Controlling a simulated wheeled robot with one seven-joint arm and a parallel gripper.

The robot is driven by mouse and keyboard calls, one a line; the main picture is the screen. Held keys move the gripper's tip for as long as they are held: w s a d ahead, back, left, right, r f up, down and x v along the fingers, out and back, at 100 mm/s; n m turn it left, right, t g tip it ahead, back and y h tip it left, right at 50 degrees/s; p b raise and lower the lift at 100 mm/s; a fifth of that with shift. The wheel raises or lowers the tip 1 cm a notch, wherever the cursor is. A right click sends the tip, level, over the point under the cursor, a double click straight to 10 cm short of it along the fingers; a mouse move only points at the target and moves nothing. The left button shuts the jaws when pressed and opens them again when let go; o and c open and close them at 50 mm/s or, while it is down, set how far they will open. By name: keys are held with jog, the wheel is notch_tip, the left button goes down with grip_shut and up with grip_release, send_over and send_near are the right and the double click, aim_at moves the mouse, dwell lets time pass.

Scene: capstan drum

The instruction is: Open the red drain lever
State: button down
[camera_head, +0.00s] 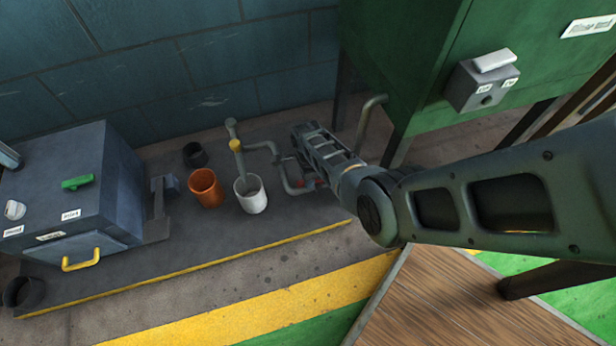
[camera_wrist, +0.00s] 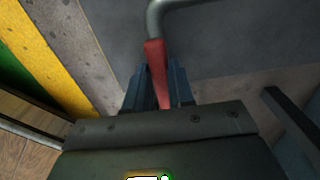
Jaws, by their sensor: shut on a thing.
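The red drain lever (camera_wrist: 157,70) shows in the wrist view, running from a grey pipe (camera_wrist: 155,22) down between my fingers. My gripper (camera_wrist: 160,88) is shut on the lever, with one dark finger on each side of it. My arm reaches in from the right there and hides most of my gripper and the lever. How far the lever is turned cannot be told.
A white cup (camera_head: 251,196) and an orange cup (camera_head: 205,188) stand left of the pipe. A blue-grey box (camera_head: 75,190) with a yellow handle (camera_head: 81,260) is at the left. A green cabinet (camera_head: 400,60) stands behind my arm. A wooden board (camera_head: 440,310) lies in front.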

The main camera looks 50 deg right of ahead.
jog(key=c, duration=1)
grip_release()
jog(key=shift+o, duration=0.2)
jog(key=shift+r+p, duration=2.45)
jog(key=shift+r, duration=1.45)
